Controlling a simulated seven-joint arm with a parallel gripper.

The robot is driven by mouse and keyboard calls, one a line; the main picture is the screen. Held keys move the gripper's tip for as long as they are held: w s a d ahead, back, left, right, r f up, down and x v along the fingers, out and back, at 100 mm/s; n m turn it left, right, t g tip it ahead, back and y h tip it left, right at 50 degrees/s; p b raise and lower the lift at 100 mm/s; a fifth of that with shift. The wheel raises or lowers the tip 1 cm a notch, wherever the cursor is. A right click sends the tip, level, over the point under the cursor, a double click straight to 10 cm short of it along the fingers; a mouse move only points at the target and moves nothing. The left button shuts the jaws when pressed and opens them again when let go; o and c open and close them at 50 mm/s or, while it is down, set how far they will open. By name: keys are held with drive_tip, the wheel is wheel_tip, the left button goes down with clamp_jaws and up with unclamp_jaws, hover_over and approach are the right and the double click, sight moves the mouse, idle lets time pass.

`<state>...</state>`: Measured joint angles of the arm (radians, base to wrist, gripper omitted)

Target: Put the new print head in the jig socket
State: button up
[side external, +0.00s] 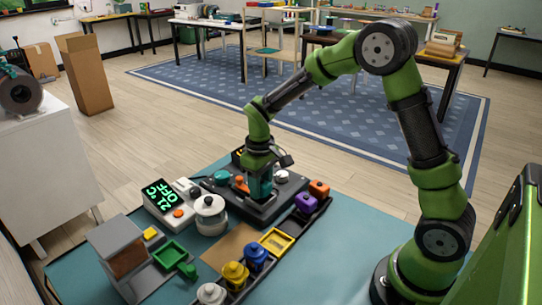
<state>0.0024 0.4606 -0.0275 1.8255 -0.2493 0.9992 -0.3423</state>
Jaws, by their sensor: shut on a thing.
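My gripper (260,184) points down over the dark grey jig base (262,210) near the middle of the table. At its end is a teal block (260,186), which looks like the held print head; the jaws are too small to make out clearly. The block is low over the base, and I cannot tell whether it touches it. The socket under it is hidden. An orange knob-like part (240,184) is close left of the block, and a round white part (281,177) is to its right.
A dark rack (233,285) at the front right holds white (212,294), yellow (236,273), blue (256,257), purple (306,202) and orange (319,188) pieces. A white lidded pot (210,214) and green tray (170,254) stand left.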

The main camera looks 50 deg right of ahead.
drive_tip(key=shift+f, duration=0.45)
drive_tip(key=o, duration=1.2)
drive_tip(key=shift+r, duration=3.5)
drive_tip(key=shift+s+a+f+m, duration=0.1)
drive_tip(key=shift+s+a+m, duration=0.15)
drive_tip(key=shift+s, duration=0.25)
drive_tip(key=shift+s+a+m, duration=0.1)
drive_tip(key=shift+s+m, duration=0.25)
drive_tip(key=shift+s, duration=0.1)
drive_tip(key=s+a+r+m+t+y, duration=0.1)
drive_tip(key=s+r+t, duration=0.2)
drive_tip(key=s+r, duration=0.3)
drive_tip(key=s+a+r+m+t+y, duration=0.1)
drive_tip(key=s+r+t, duration=0.3)
drive_tip(key=s, duration=0.6)
drive_tip(key=shift+a+r+m, duration=0.6)
drive_tip(key=shift+a+r, duration=0.2)
drive_tip(key=shift+r, duration=0.05)
